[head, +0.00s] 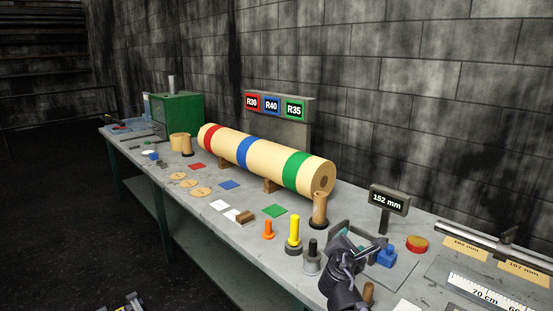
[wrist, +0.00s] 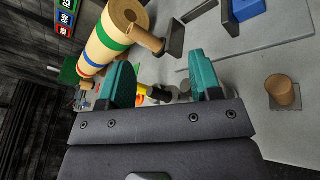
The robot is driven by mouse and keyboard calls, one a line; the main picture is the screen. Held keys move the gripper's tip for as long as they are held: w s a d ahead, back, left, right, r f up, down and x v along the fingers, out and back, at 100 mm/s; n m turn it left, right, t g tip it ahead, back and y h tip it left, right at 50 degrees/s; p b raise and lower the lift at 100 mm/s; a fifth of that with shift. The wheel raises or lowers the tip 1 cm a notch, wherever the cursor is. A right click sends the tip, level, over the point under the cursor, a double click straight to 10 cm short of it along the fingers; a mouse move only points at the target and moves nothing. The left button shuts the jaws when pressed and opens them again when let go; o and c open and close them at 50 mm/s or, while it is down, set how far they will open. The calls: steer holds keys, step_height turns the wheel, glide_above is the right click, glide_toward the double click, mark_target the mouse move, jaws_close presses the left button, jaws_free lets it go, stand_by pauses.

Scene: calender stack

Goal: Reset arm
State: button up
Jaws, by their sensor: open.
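My gripper (head: 362,250) is at the front right of the bench in the head view, over the area beside the black-topped peg. In the wrist view my gripper (wrist: 163,78) shows two teal fingers spread apart with nothing held between them. A yellow peg (wrist: 155,90) shows beyond the gap, further off on the bench. The long cream roll (head: 262,160) with red, blue and green bands lies on supports behind, clear of my gripper. It also shows in the wrist view (wrist: 108,38).
Yellow (head: 293,233), orange (head: 268,230) and black-topped (head: 312,260) pegs stand left. A display post (head: 389,201) stands behind. A wooden cylinder (wrist: 279,90) stands at the right in the wrist view.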

steer(key=s+d+f+m+g, duration=0.4)
steer(key=s+f+m+g, duration=0.35)
steer(key=m, duration=0.65)
steer(key=s+a+f+m+g+y, duration=0.3)
steer(key=s+m, duration=0.1)
steer(key=s, duration=0.2)
steer(key=s+a+f+m+g+y, duration=0.3)
steer(key=s+m+g, duration=0.1)
steer(key=s+m, duration=0.1)
steer(key=shift+s+a+f+y+p, duration=0.25)
steer(key=shift+s+y+p, duration=0.1)
steer(key=shift+s, duration=0.25)
